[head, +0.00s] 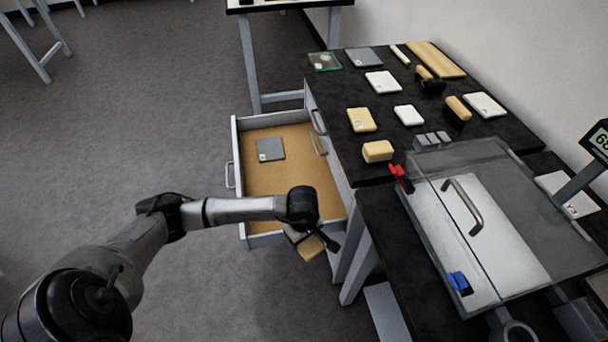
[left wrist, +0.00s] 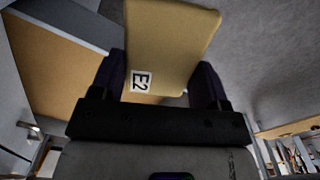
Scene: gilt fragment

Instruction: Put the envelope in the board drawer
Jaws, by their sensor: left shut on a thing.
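My left gripper (head: 316,240) is shut on a tan envelope (head: 311,247), which carries a white E2 label in the left wrist view (left wrist: 168,45). The board drawer (head: 234,140) stands pulled open, with a tan floor and pale walls. A grey flat piece with a small label (head: 270,149) lies inside it near the far left. In the head view the envelope shows at the drawer's near right wall, partly hidden by my gripper; its exact height above the wall cannot be told. My right gripper is not in view.
The black bench (head: 385,150) beside the drawer bears several flat packets and blocks. A clear-lidded box (head: 520,190) with a metal handle stands at the right. The middle of the drawer floor (head: 290,180) is bare. Open floor lies to the left.

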